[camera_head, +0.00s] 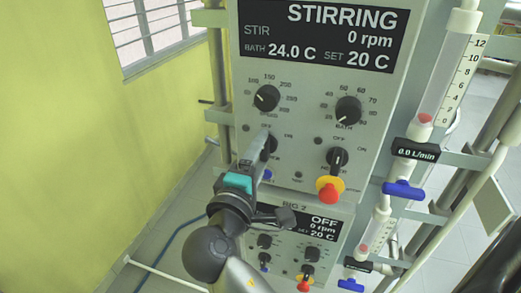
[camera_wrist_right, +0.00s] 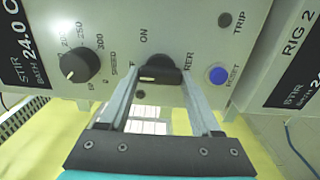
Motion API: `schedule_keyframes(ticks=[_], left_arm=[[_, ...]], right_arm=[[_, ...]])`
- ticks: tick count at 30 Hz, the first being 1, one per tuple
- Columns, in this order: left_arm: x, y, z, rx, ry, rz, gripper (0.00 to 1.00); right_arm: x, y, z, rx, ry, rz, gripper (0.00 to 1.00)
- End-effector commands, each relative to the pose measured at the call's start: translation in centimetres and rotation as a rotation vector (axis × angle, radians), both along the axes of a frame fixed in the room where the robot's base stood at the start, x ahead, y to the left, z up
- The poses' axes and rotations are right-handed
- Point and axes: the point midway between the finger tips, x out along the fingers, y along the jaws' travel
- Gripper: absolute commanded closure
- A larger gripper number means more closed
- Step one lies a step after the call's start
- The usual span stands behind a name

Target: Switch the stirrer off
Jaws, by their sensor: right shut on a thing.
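The stirrer switch (camera_head: 268,146), a black knob, is on the upper grey control panel, below the speed dial. In the wrist view the switch (camera_wrist_right: 160,70) sits between the two fingers, its ridge lying across the picture. My right gripper (camera_head: 262,152) is shut on it, and it shows in the wrist view too (camera_wrist_right: 160,88). "ON" is readable above the switch in the wrist view; the other labels around it are partly covered. The display (camera_head: 322,35) reads STIRRING, 0 rpm, bath 24.0 C, set 20 C. My left gripper is not in view.
The speed dial (camera_head: 267,98), bath dial (camera_head: 348,110), a second switch (camera_head: 337,159) and a red-yellow emergency button (camera_head: 329,190) are close by. A blue reset button (camera_wrist_right: 217,75) is beside the switch. Below is a second panel (camera_head: 282,212). Flow tubes with blue valves (camera_head: 403,190) stand at right.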

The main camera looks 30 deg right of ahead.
Motion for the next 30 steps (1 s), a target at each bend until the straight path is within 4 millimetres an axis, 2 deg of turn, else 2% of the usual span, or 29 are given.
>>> schedule_keyframes(ticks=[8,9,16,30], left_arm=[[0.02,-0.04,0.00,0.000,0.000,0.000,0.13],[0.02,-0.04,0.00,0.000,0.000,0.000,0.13],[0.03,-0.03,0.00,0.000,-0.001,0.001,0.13],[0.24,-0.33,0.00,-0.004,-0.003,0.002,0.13]], right_arm=[[0.04,0.00,0.12,-0.007,0.001,0.001,0.91],[0.04,0.00,0.12,-0.007,0.001,0.001,0.33],[0.03,-0.02,0.07,-0.004,0.000,0.000,0.07],[0.46,-0.23,0.03,-0.002,0.001,0.003,0.05]])
